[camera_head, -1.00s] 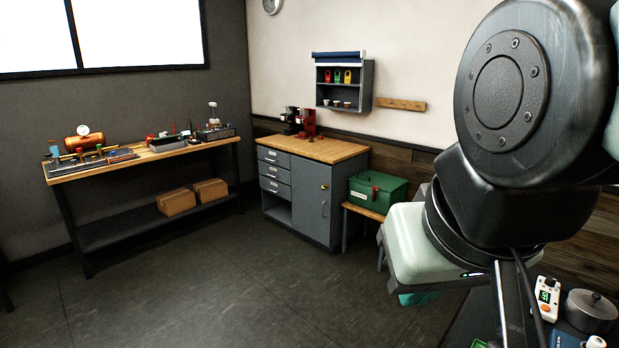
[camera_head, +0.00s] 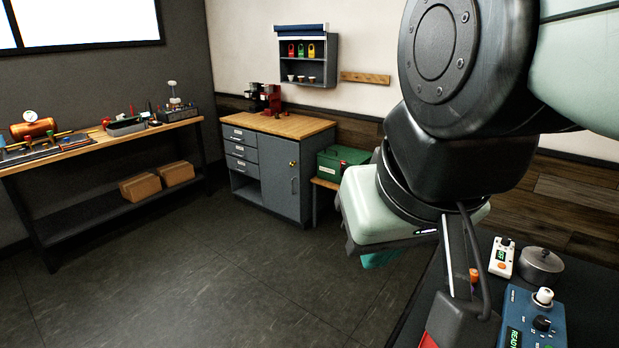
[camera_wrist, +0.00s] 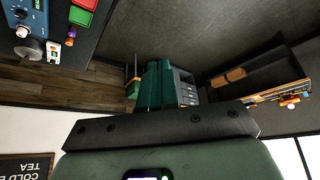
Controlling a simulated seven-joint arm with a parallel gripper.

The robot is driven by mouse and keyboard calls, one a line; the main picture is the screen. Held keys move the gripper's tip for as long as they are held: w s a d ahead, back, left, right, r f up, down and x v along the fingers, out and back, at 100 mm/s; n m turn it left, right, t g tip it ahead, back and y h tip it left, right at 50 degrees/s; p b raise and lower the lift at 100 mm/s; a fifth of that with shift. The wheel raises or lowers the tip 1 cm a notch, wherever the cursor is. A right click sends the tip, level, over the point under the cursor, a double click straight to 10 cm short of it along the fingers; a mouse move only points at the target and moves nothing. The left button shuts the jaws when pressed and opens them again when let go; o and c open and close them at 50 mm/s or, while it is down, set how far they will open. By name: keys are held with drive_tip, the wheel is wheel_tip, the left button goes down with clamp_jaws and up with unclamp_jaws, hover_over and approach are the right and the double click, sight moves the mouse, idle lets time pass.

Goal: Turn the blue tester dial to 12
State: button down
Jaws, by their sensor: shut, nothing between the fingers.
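The blue tester (camera_head: 524,305) lies at the lower right of the head view, partly cut off by the bottom edge. It has a lit green display reading READY, a white knob and a black dial (camera_head: 541,323); the dial's setting is too small to read. The tester also shows at the top left corner of the wrist view (camera_wrist: 38,18). My gripper (camera_head: 380,260) points down beyond the dark bench, well left of the tester and apart from it. Its teal fingers (camera_wrist: 157,86) are shut and empty in the wrist view.
Farther off stand a grey cabinet (camera_head: 290,190), a green box (camera_head: 343,163) and a workbench (camera_head: 75,151). Open floor lies between.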

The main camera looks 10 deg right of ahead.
drive_tip(key=c, duration=1.7)
unclamp_jaws()
drive_tip(key=o, duration=0.8)
drive_tip(key=shift+m, duration=0.5)
drive_tip(key=w+d+r, duration=0.1)
drive_tip(key=w, duration=0.1)
drive_tip(key=w+d+r, duration=0.1)
drive_tip(key=w, duration=0.1)
drive_tip(key=w+d+r, duration=0.1)
drive_tip(key=w, duration=0.1)
drive_tip(key=shift+w+d+r, duration=0.1)
drive_tip(key=shift+d, duration=0.25)
drive_tip(key=shift+o, duration=0.7)
drive_tip(key=w+d, duration=0.2)
drive_tip(key=w, duration=0.1)
drive_tip(key=shift+d+m+g, duration=0.3)
drive_tip(key=shift+g, duration=0.1)
drive_tip(key=w+d+f+m+g, duration=0.1)
drive_tip(key=w+d+f, duration=0.2)
drive_tip(key=w+d, duration=0.35)
drive_tip(key=w+d+f+m+g, duration=0.1)
drive_tip(key=w+d+f+m, duration=0.15)
drive_tip(key=d, duration=0.65)
drive_tip(key=m+g, duration=0.2)
drive_tip(key=g, duration=0.1)
hover_over(544, 320)
wheel_tip(544, 320, down, 27)
wheel_tip(544, 320, down, 10)
drive_tip(key=shift+a+f, duration=0.1)
